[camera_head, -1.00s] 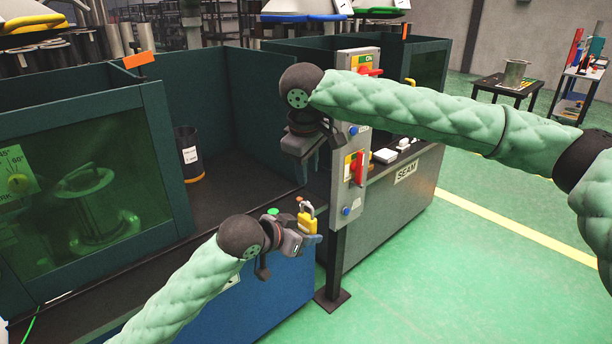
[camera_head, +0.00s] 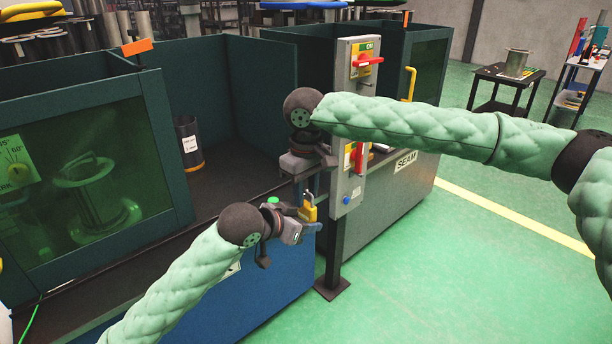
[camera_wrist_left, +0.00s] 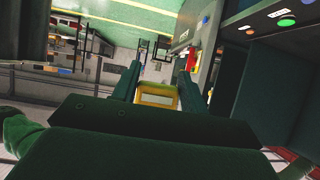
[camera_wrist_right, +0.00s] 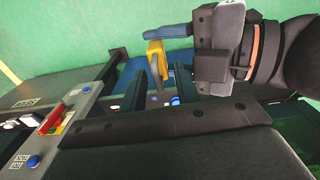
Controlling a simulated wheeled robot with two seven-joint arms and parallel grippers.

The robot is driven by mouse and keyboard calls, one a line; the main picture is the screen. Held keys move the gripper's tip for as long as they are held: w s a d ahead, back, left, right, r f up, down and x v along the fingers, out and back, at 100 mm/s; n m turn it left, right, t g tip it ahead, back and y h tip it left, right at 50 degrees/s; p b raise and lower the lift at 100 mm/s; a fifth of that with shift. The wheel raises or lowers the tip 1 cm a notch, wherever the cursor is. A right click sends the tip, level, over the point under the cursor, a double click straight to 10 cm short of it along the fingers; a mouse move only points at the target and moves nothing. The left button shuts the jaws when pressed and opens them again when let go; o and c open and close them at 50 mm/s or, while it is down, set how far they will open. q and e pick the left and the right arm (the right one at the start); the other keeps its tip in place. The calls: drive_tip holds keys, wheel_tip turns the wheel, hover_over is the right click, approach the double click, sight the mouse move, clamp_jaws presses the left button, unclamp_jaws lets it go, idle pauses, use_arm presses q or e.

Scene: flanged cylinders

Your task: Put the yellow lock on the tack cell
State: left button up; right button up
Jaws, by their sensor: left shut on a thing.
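My left gripper (camera_head: 312,228) is shut on the yellow lock (camera_head: 309,212), in front of the blue cabinet. The lock shows between the left fingers in the left wrist view (camera_wrist_left: 157,96), its shackle up in the head view. My right gripper (camera_head: 310,180) hangs just above the lock, beside the switch post. In the right wrist view its fingers are apart, with the lock (camera_wrist_right: 155,57) near their tips and nothing clasped. The post has an upper red handle (camera_head: 368,62) by an ON label and a lower red handle (camera_head: 358,157).
The grey switch post (camera_head: 350,180) stands close to the right of both grippers. The right-hand cell carries a SEAM label (camera_head: 405,161). A dark canister (camera_head: 190,145) stands in the left cell. Green floor (camera_head: 440,270) is free at right.

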sight(306, 204)
drive_tip(key=shift+f, duration=2.4)
clamp_jaws()
use_arm(q)
drive_tip(key=o, duration=1.1)
